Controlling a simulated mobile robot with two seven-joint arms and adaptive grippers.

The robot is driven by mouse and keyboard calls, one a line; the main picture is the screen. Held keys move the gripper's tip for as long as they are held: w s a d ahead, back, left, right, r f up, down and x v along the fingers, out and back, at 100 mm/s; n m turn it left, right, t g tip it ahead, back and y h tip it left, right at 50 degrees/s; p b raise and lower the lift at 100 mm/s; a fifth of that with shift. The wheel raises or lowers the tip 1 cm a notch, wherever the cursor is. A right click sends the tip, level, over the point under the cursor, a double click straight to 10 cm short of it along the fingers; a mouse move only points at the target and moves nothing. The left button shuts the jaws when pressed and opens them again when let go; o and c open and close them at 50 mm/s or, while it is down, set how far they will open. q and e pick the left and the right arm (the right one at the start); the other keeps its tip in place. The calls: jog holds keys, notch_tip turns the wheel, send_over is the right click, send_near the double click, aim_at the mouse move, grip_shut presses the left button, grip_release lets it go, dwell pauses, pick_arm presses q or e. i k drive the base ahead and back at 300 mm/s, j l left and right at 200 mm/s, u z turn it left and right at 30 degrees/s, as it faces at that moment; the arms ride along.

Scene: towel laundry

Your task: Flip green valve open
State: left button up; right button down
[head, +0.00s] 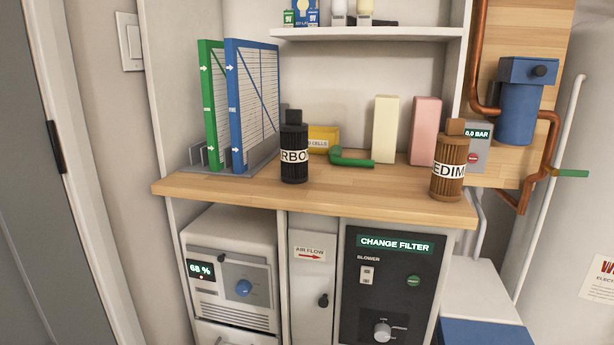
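A green lever handle (573,173), which looks like the green valve, sticks out to the right at the far right. It lies about level, beside the copper pipe (550,150) and a thin white vertical pipe (540,210). Its pivot is too small to make out. A second green thing, an L-shaped handle-like piece (352,160), lies on the wooden counter. Neither of my grippers is in view.
The wooden counter (325,192) holds a black cartridge (293,165), a brown cartridge (448,180), and green and blue framed filters (250,115). A blue filter housing (520,105) and a pressure box reading 0.0 BAR (478,140) are near the copper pipe.

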aim_at(554, 171)
jog(key=l+z, duration=0.3)
jog(key=i+l+z, duration=0.15)
jog(key=l+z, duration=0.2)
jog(key=i+l+z, duration=0.1)
jog(key=l+z, duration=0.35)
jog(key=l, duration=0.2)
